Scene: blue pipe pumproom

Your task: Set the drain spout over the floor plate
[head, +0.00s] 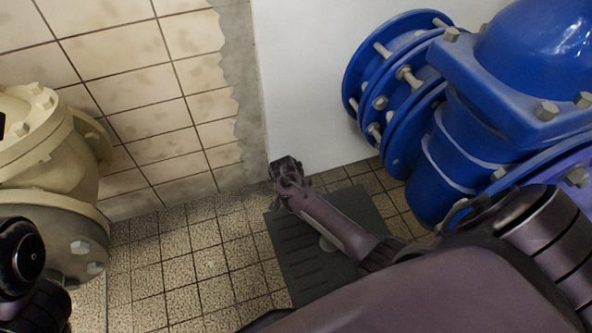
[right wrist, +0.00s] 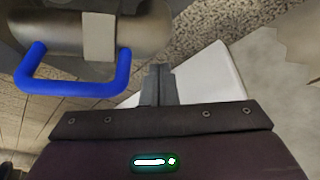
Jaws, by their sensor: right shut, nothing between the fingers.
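The floor plate (head: 285,245) is a dark grey slotted plate on the tiled floor in the head view, partly hidden by my right arm. In the right wrist view, my right gripper (right wrist: 159,75) is shut and empty. To its left is a metal pipe (right wrist: 150,25) with a pale band and a blue U-shaped handle (right wrist: 70,90), apart from the fingers. This pipe may be the drain spout, but I cannot tell for sure. I cannot make it out in the head view. My left arm shows at the lower left edge; its gripper is out of view.
A large blue flanged valve (head: 445,160) stands at the right. A beige flanged valve (head: 60,170) stands at the left. A tiled wall (head: 140,90) and a white panel (head: 300,80) close off the back. Floor left of the plate is clear.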

